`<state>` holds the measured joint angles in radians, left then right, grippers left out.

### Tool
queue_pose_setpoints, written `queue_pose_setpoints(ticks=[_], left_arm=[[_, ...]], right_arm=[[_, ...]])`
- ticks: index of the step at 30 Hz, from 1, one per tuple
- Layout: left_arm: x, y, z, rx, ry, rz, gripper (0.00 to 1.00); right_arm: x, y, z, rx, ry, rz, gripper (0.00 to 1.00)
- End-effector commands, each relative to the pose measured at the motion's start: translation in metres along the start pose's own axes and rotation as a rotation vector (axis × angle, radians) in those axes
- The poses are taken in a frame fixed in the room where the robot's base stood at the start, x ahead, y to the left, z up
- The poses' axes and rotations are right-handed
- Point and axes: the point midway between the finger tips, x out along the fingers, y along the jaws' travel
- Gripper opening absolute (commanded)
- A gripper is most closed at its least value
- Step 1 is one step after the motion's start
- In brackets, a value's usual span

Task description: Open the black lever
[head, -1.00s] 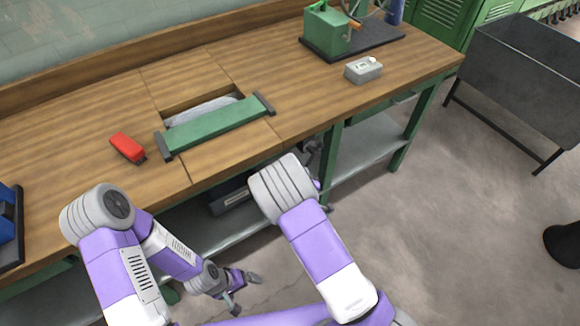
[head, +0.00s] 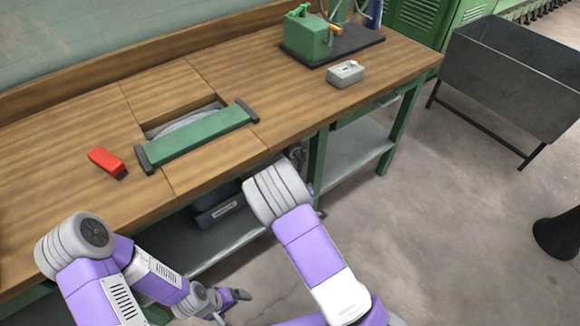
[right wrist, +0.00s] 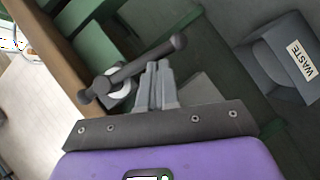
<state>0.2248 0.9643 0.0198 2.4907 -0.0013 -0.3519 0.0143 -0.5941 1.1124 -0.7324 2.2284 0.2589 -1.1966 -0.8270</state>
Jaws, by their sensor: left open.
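The black lever (right wrist: 140,67) shows in the right wrist view as a dark bar with rounded ends, slanting across a round pale hub at the bench front. My right gripper (right wrist: 158,68) has its two grey fingers close together, with nothing visible between them. Their tips are right at the middle of the bar; I cannot tell whether they touch it. In the head view my right forearm hides most of that gripper and the lever. My left gripper (head: 233,306) is open and empty, low in front of the bench.
A wooden workbench (head: 60,180) carries a green bar (head: 200,138) over a recess, a red object (head: 106,162), a grey box (head: 345,74) and a green machine (head: 307,37). A dark waste bin (right wrist: 275,60) sits under the bench.

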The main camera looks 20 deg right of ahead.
Motion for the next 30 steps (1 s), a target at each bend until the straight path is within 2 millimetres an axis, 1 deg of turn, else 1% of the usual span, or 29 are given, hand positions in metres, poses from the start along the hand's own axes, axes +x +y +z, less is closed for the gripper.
queue_pose_setpoints(ticks=[8, 11, 14, 17, 24, 27, 30], left_arm=[[0.000, 0.000, 0.000, 0.000, 0.000, 0.000, 1.00], [-0.001, 0.000, 0.000, 0.000, 0.000, 0.000, 1.00], [-0.002, 0.001, 0.000, 0.000, 0.000, 0.000, 1.00], [-0.004, 0.002, 0.000, 0.000, 0.000, 0.000, 1.00], [-0.015, 0.005, 0.001, 0.000, 0.000, 0.000, 1.00], [-0.017, 0.006, 0.001, 0.000, 0.000, 0.000, 1.00], [-0.018, 0.006, 0.001, 0.000, 0.000, 0.000, 1.00]], right_arm=[[0.000, 0.000, 0.002, 0.000, -0.005, -0.001, 0.00], [-0.003, -0.002, -0.004, 0.000, -0.003, -0.001, 0.00], [-0.011, -0.006, -0.014, 0.000, 0.000, -0.002, 0.00], [-0.022, -0.012, -0.030, -0.001, 0.004, -0.002, 0.00], [-0.078, -0.022, -0.028, -0.004, -0.001, -0.004, 0.00], [-0.096, -0.026, -0.027, -0.004, -0.001, -0.003, 0.00], [-0.109, -0.029, -0.027, -0.002, 0.000, -0.001, 0.00]])
